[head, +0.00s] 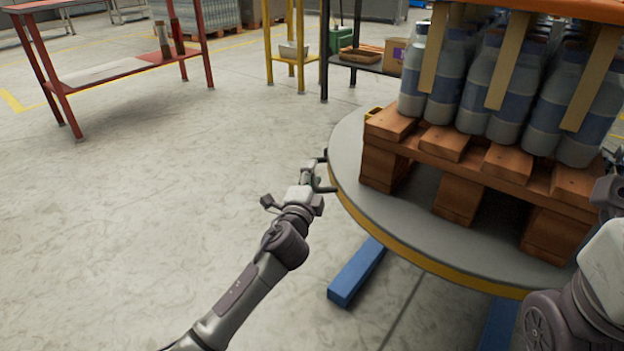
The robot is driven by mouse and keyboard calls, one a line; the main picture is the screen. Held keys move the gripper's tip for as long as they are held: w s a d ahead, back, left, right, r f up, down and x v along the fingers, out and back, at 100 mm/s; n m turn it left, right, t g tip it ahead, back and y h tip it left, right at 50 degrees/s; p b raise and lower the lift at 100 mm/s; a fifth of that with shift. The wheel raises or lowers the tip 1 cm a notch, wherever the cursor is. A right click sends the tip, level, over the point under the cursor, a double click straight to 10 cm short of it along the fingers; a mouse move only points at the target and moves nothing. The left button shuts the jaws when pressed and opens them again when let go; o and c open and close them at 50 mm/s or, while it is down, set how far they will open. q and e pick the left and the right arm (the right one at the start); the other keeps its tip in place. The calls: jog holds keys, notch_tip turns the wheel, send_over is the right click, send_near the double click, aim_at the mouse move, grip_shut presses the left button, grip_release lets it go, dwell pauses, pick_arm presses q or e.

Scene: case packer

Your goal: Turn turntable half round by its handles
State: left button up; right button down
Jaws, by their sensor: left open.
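The turntable (395,215) is a round grey disc with a yellow rim edge, standing on blue legs (357,270). It carries a wooden pallet loaded with bottles. My left gripper (326,172) is open at the left edge of the disc, its two fingers pointing toward the rim with nothing seen between them. I cannot tell whether it touches the rim.
The wooden pallet (484,160) holds several grey-blue bottles (478,88) with cardboard strips. A red table (125,70) stands at the back left, a yellow stand (299,47) and a dark bench behind the turntable. The floor at left is clear.

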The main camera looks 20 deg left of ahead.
pick_arm(q)
grip_shut()
dwell(0.6)
